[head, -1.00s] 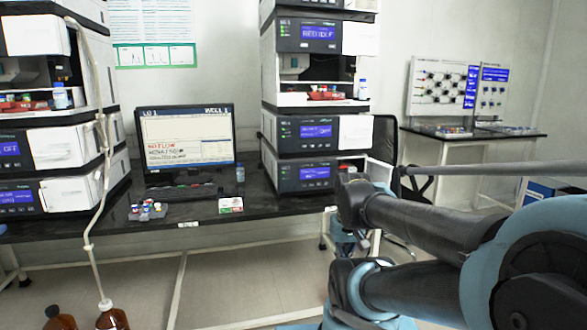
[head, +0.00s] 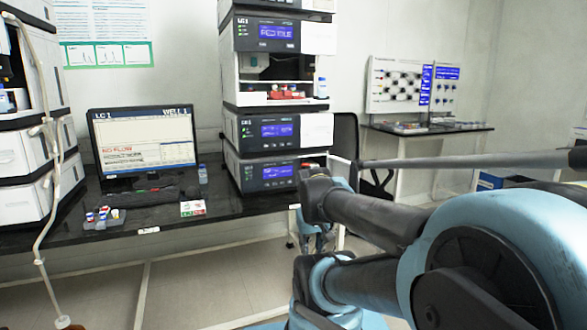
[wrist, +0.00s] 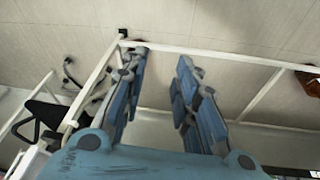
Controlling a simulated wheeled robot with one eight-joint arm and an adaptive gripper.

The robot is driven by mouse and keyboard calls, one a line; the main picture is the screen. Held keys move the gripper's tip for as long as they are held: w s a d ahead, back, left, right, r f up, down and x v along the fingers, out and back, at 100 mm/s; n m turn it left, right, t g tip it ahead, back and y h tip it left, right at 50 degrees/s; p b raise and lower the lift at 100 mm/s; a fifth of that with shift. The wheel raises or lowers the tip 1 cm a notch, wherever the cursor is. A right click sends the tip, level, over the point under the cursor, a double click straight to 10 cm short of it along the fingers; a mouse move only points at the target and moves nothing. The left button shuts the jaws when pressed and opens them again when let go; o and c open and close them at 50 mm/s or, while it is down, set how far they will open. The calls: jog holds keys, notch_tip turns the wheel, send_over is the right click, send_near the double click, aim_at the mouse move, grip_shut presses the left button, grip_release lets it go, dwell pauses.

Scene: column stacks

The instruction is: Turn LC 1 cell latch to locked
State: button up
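The LC 1 stack (head: 272,100) stands on the black bench, with lit blue displays on its dark panels and an open bay holding red items. Its top is cut off by the frame. I cannot make out the cell latch or its position. My gripper (wrist: 161,58) shows in the wrist view with its two blue fingers apart and nothing between them. In the head view, the gripper is partly hidden by my arm, low in front of the bench's right end and below the stack.
Another stack (head: 28,150) with a hanging tube is at left. A chair (head: 345,135) and a side table (head: 430,130) stand right.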

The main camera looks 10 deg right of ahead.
jog(key=w+d+r+n+t+h, duration=0.3)
jog(key=w+d+r+t, duration=0.3)
jog(key=w+d+r, duration=0.45)
jog(key=w+d+r+n+t+h, duration=0.2)
jog(key=w+d+r+t+h, duration=0.35)
jog(key=w, duration=0.85)
jog(key=n+t+y, duration=0.3)
jog(key=n+y, duration=1)
jog(key=n, duration=0.2)
send_near(305, 165)
jog(key=w, duration=0.5)
jog(key=w+a, duration=0.1)
jog(key=w, duration=0.2)
jog(key=shift+w+f, duration=0.1)
jog(key=shift+w, duration=0.05)
grip_shut()
